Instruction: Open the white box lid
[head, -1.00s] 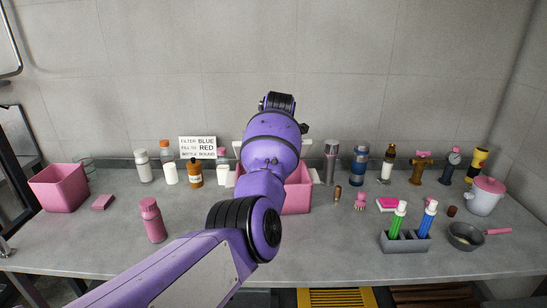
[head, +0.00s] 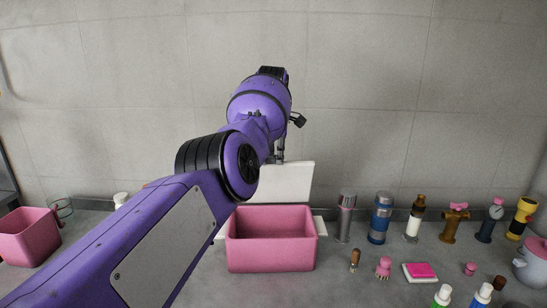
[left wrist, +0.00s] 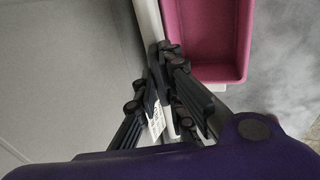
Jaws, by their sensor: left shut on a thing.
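The white lid (head: 292,183) stands raised, nearly upright, along the back edge of an open pink box (head: 270,254) in the head view. The box's interior shows and looks empty. My left gripper (head: 279,157) is at the lid's upper edge, partly hidden behind my purple arm. In the left wrist view the left gripper's dark fingers (left wrist: 175,98) are shut on the lid, whose pale edge (left wrist: 150,20) runs up from them. The pink box (left wrist: 214,73) lies to the right there. My right gripper is not in view.
To the right stand a grey flask (head: 346,217), a blue flask (head: 380,218), a brown-topped bottle (head: 414,220) and a brass valve (head: 454,224). Small items, including a pink sponge (head: 421,270), lie in front. Another pink bin (head: 28,240) is at the far left. The wall is close behind the lid.

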